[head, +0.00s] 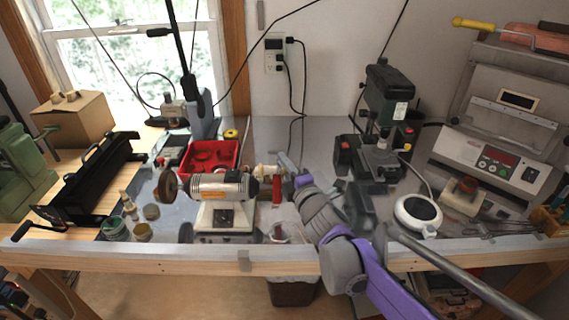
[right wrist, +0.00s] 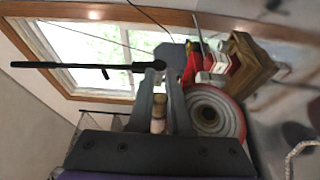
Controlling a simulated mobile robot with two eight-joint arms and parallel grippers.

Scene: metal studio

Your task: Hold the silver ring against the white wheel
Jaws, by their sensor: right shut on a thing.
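My right gripper (head: 298,178) reaches over the bench from the front, just right of the bench polishing motor (head: 220,187). In the right wrist view its two fingers (right wrist: 160,95) are shut on a small tan, stick-like piece (right wrist: 158,112). I cannot make out a silver ring on or near it. A pale round part (head: 265,171), perhaps the white wheel, shows at the motor's right end, close to the fingers. I cannot tell whether they touch. A brown wheel (head: 168,186) is on the motor's left end. My left gripper is not in view.
A red tray (head: 210,156) sits behind the motor. A drill press (head: 388,105) and a round white device (head: 418,212) stand to the right. Small jars (head: 115,228) stand at the front left. A round grey, red-rimmed object (right wrist: 210,112) is beside the fingers.

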